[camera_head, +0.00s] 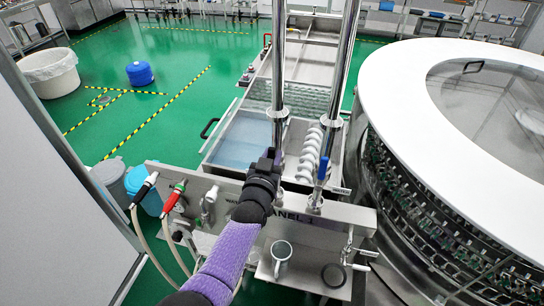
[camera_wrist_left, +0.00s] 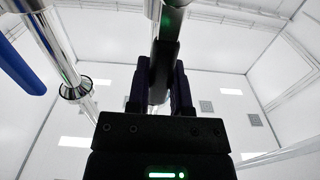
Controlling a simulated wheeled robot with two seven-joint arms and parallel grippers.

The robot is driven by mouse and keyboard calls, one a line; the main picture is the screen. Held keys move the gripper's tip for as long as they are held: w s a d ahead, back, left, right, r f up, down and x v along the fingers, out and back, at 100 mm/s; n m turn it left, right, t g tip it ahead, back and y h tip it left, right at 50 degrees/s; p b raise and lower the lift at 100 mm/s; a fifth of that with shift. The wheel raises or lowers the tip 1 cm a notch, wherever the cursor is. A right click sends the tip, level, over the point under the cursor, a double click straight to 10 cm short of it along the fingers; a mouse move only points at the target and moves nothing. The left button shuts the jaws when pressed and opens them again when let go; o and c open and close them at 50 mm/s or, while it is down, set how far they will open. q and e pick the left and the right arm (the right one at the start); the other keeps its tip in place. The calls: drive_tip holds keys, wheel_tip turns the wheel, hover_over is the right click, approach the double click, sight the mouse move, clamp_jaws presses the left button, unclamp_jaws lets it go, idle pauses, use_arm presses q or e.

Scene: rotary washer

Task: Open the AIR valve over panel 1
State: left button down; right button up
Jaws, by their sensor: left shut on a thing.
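The panel 1 plate (camera_head: 340,214) stands in front of the washer basin, its lettering partly covered by my arm. My left gripper (camera_head: 268,158) is above this plate, at the foot of the left chrome pipe (camera_head: 278,75). In the left wrist view the gripper (camera_wrist_left: 160,85) is shut on a dark, bar-like valve handle (camera_wrist_left: 165,45), which points up between the fingers. The AIR label is not readable, and my gripper hides the valve body in the head view. A blue valve handle (camera_head: 323,168) stands upright to the right, beside a WATER label. My right gripper is not in view.
A second chrome pipe (camera_head: 343,65) rises close to the right. A large round machine with a white rim (camera_head: 410,130) fills the right side. Black and red hose fittings (camera_head: 173,197) stick out at the panel's left.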

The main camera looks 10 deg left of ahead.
use_arm(q)
drive_tip(key=c, duration=0.5)
unclamp_jaws()
drive_tip(key=s+p, duration=0.1)
drive_tip(key=s, duration=0.9)
drive_tip(key=shift+a, duration=0.15)
